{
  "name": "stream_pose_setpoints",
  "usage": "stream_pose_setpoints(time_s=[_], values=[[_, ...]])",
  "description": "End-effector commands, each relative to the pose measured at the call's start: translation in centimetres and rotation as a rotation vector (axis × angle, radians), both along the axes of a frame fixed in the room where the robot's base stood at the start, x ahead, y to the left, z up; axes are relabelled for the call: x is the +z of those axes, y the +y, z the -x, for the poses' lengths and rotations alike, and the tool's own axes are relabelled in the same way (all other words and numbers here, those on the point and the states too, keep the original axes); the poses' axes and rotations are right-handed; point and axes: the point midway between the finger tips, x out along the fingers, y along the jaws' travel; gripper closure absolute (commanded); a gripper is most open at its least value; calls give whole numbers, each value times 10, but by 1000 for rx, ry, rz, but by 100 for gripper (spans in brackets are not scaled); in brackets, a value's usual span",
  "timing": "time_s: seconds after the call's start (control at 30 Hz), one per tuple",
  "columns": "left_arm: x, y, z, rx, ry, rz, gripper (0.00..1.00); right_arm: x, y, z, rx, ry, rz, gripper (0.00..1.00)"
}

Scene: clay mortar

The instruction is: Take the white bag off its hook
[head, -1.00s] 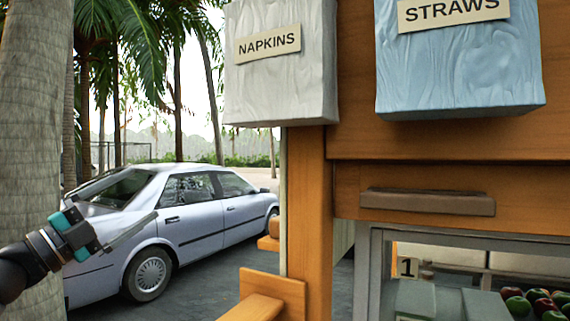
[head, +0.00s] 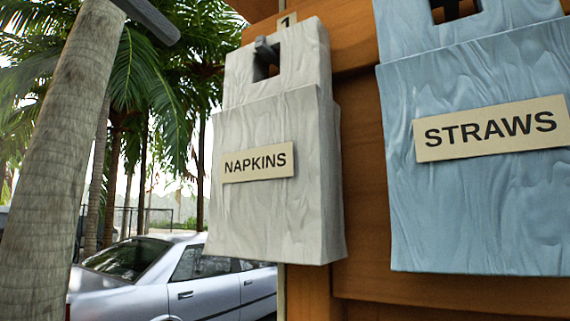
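The white bag (head: 270,215) with a NAPKINS label hangs in the middle of the head view. Its upper part has a cut-out handle hole. A grey hook (head: 266,50) shows through this hole, and the bag hangs from it against the wooden post. Neither of my grippers can be made out in the head view, and nothing is seen touching the bag.
A blue bag (head: 480,210) with a STRAWS label hangs close to the right of the white bag. Wooden boards (head: 355,150) stand behind both. A dark bar (head: 150,18), not identifiable, enters at the top left. A tree trunk (head: 60,150) and parked car (head: 185,280) are at left.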

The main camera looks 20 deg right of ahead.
Motion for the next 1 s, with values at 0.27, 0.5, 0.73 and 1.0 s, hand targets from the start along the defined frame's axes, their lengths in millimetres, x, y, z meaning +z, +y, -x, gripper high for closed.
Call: stream_pose_setpoints(time_s=[0.27, 0.5, 0.73, 1.0], values=[[9, 6, 18, 86, -85, -59, 0, 3, 0, 0, 0, 1, 0, 50], [-8, -31, -10, 82, -83, -61, 0, 3, 0, 1, 1, 2, 0, 50], [-19, -58, -32, 83, -85, -57, 0, 6, 1, 1, 1, 3, 0, 50], [-26, -73, -46, 81, -82, -58, 0, 10, 1, 2, 1, 3, -1, 50]])
